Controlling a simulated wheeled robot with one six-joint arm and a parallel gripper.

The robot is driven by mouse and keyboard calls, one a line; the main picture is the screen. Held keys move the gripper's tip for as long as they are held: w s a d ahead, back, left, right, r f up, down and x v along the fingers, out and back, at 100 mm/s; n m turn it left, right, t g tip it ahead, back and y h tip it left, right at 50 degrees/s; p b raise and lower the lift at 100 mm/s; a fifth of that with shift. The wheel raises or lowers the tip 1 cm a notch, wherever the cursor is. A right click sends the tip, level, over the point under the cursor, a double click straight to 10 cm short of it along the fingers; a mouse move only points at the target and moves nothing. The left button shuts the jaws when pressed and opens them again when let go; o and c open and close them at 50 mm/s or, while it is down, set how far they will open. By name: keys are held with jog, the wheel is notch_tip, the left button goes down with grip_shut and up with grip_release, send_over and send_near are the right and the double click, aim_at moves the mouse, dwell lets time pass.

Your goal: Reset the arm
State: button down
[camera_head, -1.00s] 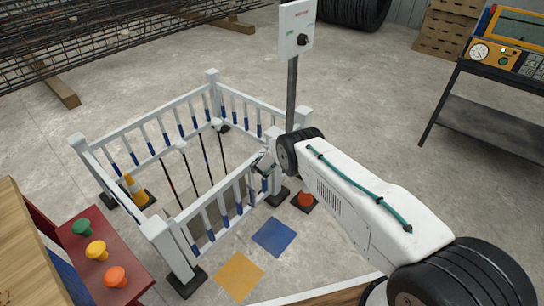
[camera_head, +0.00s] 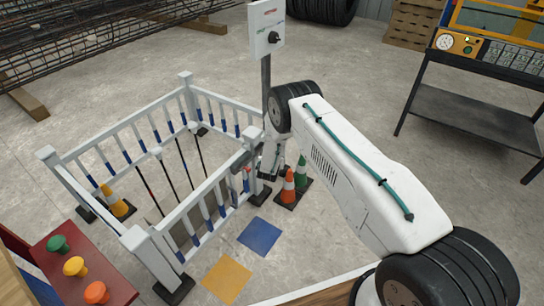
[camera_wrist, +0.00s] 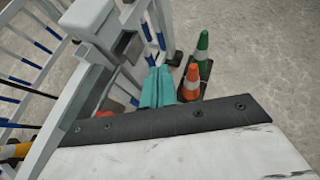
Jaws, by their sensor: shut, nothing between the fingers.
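My gripper (camera_head: 267,172) hangs from the white arm beside the near right corner of the white fence in the head view. In the wrist view its teal fingers (camera_wrist: 157,88) are together with nothing between them. An orange cone (camera_head: 288,186) and a green cone (camera_head: 301,172) stand on dark bases just right of my gripper. Both cones, orange (camera_wrist: 190,82) and green (camera_wrist: 202,47), also show in the wrist view, right of the fingers. I cannot tell whether the gripper touches the fence.
The white fence (camera_head: 185,78) encloses a small area with a yellow cone (camera_head: 114,200). A control box (camera_head: 266,28) stands on a post behind my wrist. A red table with coloured knobs (camera_head: 76,266) is at lower left, a dark bench (camera_head: 470,110) at right.

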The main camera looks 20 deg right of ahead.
jog(key=s+d+r+m+g+h, duration=0.3)
jog(key=s+d+m+h, duration=0.1)
jog(key=s+d+m, duration=0.25)
jog(key=s+d+r+m+g+h, duration=0.1)
jog(key=s+d+r+m+g, duration=0.25)
jog(key=r, duration=0.55)
jog(key=s+r+m+g, duration=0.2)
jog(key=s+r+m, duration=0.3)
jog(key=s+r, duration=0.3)
jog(key=s+d+r+m+g+h, duration=0.1)
jog(key=s+d+r+m+g, duration=0.3)
jog(key=r, duration=0.6)
jog(key=s+a+r+m+t+y, duration=0.1)
jog(key=s+a+r+m+y, duration=0.2)
jog(key=s+r, duration=0.5)
jog(key=s+a+r+m+y, duration=0.4)
jog(key=s+r, duration=0.5)
jog(key=s, duration=0.7)
jog(key=s+a+r+m+t+y, duration=0.1)
jog(key=s+a+r+m+y, duration=0.2)
jog(key=s, duration=0.9)
jog(key=a+r+m, duration=0.2)
jog(key=a+r, duration=0.2)
jog(key=r, duration=0.2)
jog(key=shift+r+m+t, duration=0.2)
jog(key=shift+m+t, duration=0.1)
jog(key=shift+t, duration=0.05)
